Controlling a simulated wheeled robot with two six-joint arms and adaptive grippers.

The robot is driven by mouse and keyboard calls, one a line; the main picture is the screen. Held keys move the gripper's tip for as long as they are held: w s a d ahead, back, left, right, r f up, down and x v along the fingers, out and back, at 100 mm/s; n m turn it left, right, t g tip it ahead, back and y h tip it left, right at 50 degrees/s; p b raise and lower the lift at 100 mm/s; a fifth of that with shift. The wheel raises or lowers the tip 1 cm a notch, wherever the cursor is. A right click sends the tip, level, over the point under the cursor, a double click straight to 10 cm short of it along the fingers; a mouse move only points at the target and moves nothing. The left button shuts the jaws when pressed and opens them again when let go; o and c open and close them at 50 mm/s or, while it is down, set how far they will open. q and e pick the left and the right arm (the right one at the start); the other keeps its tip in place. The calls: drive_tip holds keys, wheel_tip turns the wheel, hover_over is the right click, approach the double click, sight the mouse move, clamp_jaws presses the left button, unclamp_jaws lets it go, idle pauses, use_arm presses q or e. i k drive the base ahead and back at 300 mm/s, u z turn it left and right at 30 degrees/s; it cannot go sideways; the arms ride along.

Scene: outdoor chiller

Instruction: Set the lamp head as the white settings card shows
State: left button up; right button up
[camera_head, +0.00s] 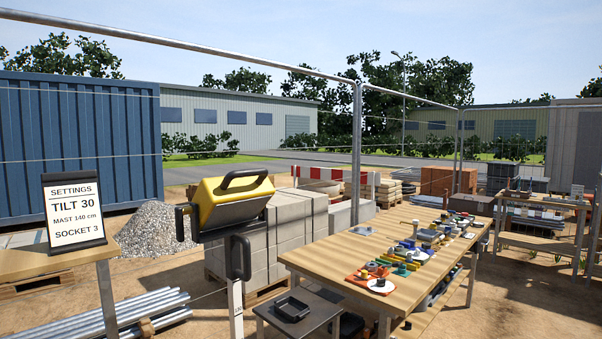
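The white settings card (73,213) stands in a dark holder at the left; it reads "TILT 30", "MAST 140 cm" and "SOCKET 3". The yellow and black lamp head (232,205) sits atop a pale mast (236,308) left of centre. It is tilted, with a black handle (244,180) on top and a dark knob (184,222) at its left side. A black handle or clamp (238,257) is on the mast below it. The marks on the mast are too small to read. Neither of my grippers is in view.
A wooden workbench (345,263) with many small parts stands right of the lamp. A low table (325,312) with a black tray (292,309) is in front. The card stands on a wooden table (30,264). Metal pipes (130,312) lie at the lower left.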

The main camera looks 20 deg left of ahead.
sight(240, 196)
drive_tip(key=i, duration=1.05)
drive_tip(key=u, duration=1.6)
